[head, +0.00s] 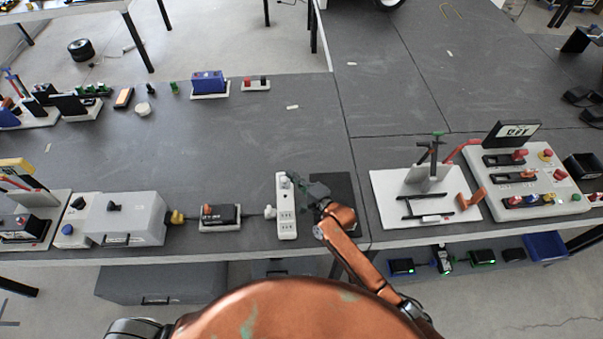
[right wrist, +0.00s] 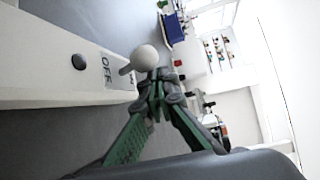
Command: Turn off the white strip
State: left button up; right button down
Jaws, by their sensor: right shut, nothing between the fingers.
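The white strip (head: 287,222) lies near the table's front edge in the head view, with sockets on its front half and a switch at its far end. In the right wrist view the strip (right wrist: 40,75) fills the left side. A lever with a white ball knob (right wrist: 145,58) sticks up beside a label reading OFF; a second label is partly hidden behind it. My right gripper (head: 300,184) is just right of the strip's far end. In the wrist view its green fingers (right wrist: 163,92) are shut and empty, close to the knob; contact is unclear. My left gripper is out of view.
A dark flat pad (head: 338,190) lies right of the strip. A white board with a stand (head: 390,205) and a button panel (head: 520,180) are to the right.

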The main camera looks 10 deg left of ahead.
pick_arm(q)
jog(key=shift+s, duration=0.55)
pick_arm(e)
notch_tip(320, 180, up, 10)
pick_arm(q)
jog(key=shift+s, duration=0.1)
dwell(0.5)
